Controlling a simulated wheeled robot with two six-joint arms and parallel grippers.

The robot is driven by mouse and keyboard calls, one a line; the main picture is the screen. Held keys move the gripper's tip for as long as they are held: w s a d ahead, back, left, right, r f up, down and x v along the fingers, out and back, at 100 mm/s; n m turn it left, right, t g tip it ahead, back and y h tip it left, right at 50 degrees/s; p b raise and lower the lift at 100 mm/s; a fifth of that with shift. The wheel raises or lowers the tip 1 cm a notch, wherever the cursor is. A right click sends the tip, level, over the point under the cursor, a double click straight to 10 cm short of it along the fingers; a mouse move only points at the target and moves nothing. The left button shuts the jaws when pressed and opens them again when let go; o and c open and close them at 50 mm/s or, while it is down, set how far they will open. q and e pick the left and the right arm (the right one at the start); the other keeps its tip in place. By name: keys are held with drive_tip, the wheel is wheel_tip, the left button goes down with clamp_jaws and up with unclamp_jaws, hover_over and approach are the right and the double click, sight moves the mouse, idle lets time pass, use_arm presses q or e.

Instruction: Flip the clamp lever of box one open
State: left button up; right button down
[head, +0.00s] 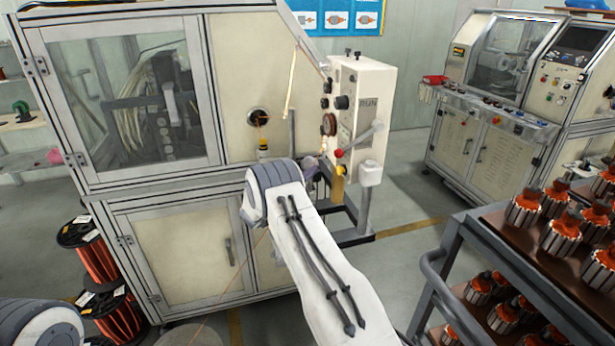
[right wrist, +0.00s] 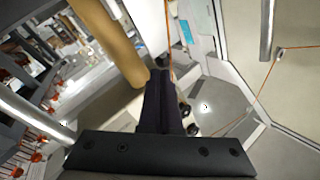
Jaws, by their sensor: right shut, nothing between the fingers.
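A cream control box (head: 378,85) marked RUN stands on the right side of the winding machine. A lever with a red knob (head: 340,153) slants across the lower part of the box, with its grey arm (head: 360,139) rising to the right. My right gripper (head: 318,172) is just below and left of the red knob, largely hidden behind my own forearm. In the right wrist view its dark fingers (right wrist: 160,100) are together and empty. I cannot tell whether the gripper touches the lever. My left gripper is out of view.
The winding machine (head: 150,188) fills the left. A cart (head: 440,290) with several armatures stands at the lower right. A second machine (head: 470,140) is at the back right, with open floor between. A tan post (right wrist: 112,45) and a thin orange wire (right wrist: 168,40) are close to the right fingers.

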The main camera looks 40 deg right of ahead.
drive_tip(key=shift+s+d+m+y+b, duration=0.3)
drive_tip(key=shift+d+m+y, duration=0.45)
drive_tip(key=shift+y, duration=0.25)
